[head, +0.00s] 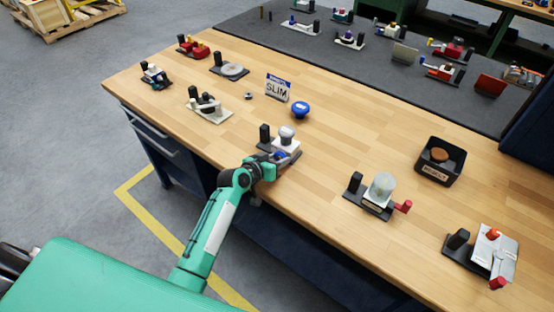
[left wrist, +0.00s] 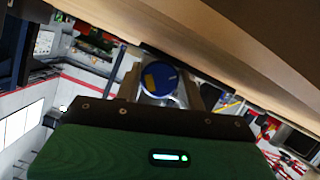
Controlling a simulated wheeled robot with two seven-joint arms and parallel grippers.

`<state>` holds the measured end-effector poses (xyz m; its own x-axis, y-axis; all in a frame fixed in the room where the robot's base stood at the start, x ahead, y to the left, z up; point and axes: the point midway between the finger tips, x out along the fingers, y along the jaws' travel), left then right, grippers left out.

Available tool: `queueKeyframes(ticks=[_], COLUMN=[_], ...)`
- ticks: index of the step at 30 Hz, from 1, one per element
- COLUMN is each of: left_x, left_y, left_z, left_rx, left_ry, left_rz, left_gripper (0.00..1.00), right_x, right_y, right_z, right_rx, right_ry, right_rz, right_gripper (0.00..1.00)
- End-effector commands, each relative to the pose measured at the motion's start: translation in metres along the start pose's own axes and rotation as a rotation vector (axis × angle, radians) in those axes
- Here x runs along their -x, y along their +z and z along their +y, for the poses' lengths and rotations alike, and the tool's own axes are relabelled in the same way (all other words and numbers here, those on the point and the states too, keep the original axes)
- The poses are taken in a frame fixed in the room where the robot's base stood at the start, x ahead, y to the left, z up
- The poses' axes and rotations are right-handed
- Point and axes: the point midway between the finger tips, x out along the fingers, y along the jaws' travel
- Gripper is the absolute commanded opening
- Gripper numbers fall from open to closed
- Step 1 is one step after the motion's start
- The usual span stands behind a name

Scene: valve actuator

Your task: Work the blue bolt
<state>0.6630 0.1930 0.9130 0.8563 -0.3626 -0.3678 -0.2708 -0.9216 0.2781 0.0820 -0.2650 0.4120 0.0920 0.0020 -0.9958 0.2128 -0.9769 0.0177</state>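The blue bolt (head: 278,156) shows as a small blue part low on the front of a device with a white body and grey round top (head: 286,136), near the table's front edge. In the left wrist view the blue bolt (left wrist: 159,79) is a round blue end with a yellow mark. My left gripper (head: 270,166) is at the device's front, over the table edge. In the left wrist view its two fingers (left wrist: 163,88) stand on either side of the blue end. Whether they touch it I cannot tell. My right gripper is not in view.
A black post (head: 265,133) stands just left of the device. A blue knob (head: 301,110) and a sign (head: 278,88) are behind it. A clear-domed device (head: 381,188) and a black bin (head: 438,164) are to the right. The wooden table (head: 340,135) between them is clear.

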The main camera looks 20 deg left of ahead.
Motion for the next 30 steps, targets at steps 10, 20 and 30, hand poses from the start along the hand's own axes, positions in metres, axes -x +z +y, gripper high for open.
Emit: queueKeyframes(ticks=[10, 20, 30], left_x=[0.001, 0.001, 0.001], left_y=[-0.001, -0.002, -0.001], left_z=[0.0, 0.001, 0.002], left_rx=[-0.026, -0.2, -0.39], left_ry=[-0.011, -0.082, -0.16], left_rz=[-0.001, 0.0, -0.001], left_gripper=[0.17, 0.17, 0.17], right_x=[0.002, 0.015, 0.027], right_y=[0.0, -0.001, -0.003], right_z=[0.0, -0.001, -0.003], right_rx=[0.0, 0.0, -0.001], right_ry=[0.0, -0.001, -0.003], right_rz=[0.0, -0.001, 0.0], right_gripper=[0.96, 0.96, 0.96])
